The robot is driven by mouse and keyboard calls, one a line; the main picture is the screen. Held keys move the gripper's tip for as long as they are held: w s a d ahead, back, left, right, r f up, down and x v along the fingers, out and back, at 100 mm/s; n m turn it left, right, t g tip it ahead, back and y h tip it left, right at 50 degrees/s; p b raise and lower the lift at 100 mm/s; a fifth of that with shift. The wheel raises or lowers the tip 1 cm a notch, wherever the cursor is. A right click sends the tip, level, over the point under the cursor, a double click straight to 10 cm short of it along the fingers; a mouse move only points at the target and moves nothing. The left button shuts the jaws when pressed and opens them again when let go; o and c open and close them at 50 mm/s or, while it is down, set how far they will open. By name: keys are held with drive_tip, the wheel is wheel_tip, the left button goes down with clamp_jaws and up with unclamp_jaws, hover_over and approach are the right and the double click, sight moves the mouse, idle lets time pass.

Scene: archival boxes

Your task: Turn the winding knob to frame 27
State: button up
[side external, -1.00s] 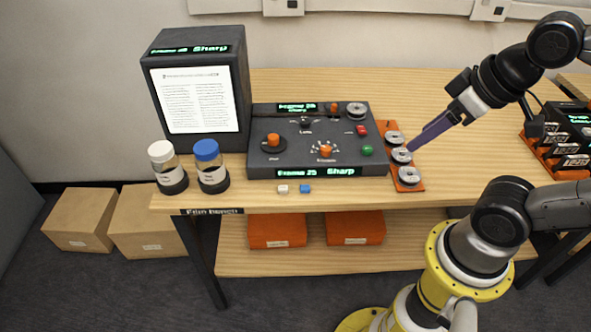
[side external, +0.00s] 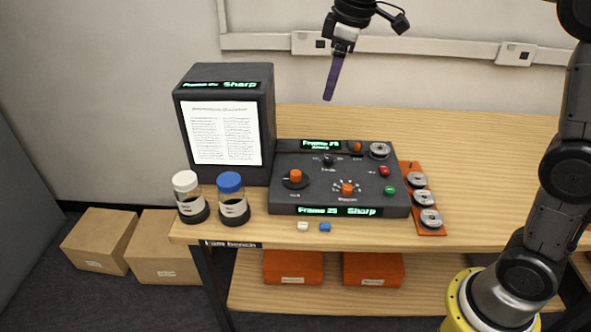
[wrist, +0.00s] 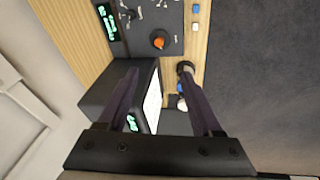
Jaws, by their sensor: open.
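The dark control console (side external: 390,207) sits on the bench with several knobs. An orange knob on a dark disc (side external: 295,176) is at its left, and another orange knob ringed by marks (side external: 347,188) is at front centre. Their small labels are hard to read, so I cannot tell which is the winding knob. The front display (side external: 337,211) appears to read "Frame 25 Sharp". My gripper (side external: 329,97) is raised above and behind the console, touching nothing. In the wrist view, its two fingers (wrist: 160,80) are spread and empty, with the left orange knob (wrist: 159,39) beyond them.
The reader box (side external: 228,80) with a lit page stands left of the console. White-capped (side external: 186,181) and blue-capped (side external: 229,181) jars stand before it. Metal reels (side external: 424,198) sit on an orange strip at right. White and blue blocks (side external: 325,227) lie in front.

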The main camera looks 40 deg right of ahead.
drive_tip(key=w+f+g, duration=0.2)
drive_tip(key=w+f, duration=0.6)
approach(296, 173)
drive_tip(key=shift+n+g, duration=0.3)
drive_tip(key=shift+g, duration=0.1)
drive_tip(key=f, duration=0.6)
drive_tip(key=w+f, duration=0.1)
drive_tip(key=f, duration=0.2)
drive_tip(key=shift+c, duration=0.2)
clamp_jaws()
